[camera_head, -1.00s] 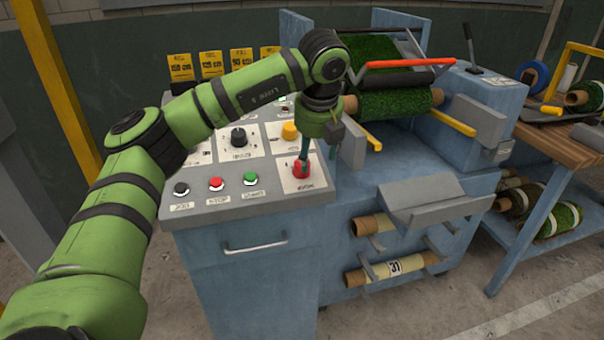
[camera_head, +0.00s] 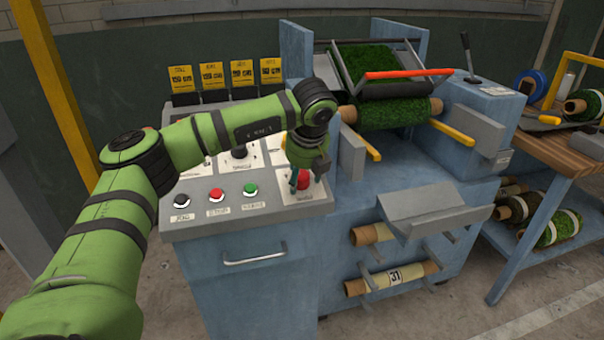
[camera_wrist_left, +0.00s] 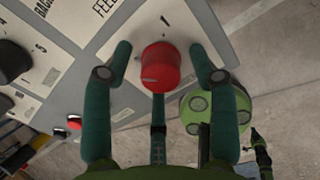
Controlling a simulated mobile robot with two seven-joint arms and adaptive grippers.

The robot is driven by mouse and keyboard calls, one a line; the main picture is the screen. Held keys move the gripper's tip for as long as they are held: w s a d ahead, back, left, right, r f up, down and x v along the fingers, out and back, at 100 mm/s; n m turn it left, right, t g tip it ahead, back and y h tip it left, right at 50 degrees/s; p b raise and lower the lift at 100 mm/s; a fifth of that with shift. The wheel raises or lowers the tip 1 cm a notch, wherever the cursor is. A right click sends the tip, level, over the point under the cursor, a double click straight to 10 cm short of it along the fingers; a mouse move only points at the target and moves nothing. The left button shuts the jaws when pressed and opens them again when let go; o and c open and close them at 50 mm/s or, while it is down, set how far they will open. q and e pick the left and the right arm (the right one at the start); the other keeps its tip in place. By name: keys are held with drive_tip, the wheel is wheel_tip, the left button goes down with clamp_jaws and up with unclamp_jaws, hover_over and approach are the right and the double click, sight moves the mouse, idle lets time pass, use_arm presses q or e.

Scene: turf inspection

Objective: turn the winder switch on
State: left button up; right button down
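The winder switch appears to be the red rotary knob (camera_head: 304,181) on a white plate at the front right corner of the control panel (camera_head: 188,223). The knob's exact setting cannot be read. My right gripper is not in view.
Black (camera_head: 181,201), red (camera_head: 216,196) and green (camera_head: 250,190) push buttons line the panel's front edge. A black rotary knob (camera_head: 239,152) lies behind. The turf roll (camera_head: 392,113) with a red-orange bar (camera_head: 409,74) stands to the right. A black lever (camera_head: 467,52) rises further right.

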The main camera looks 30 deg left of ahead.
use_arm(q)
drive_tip(key=c, duration=0.9)
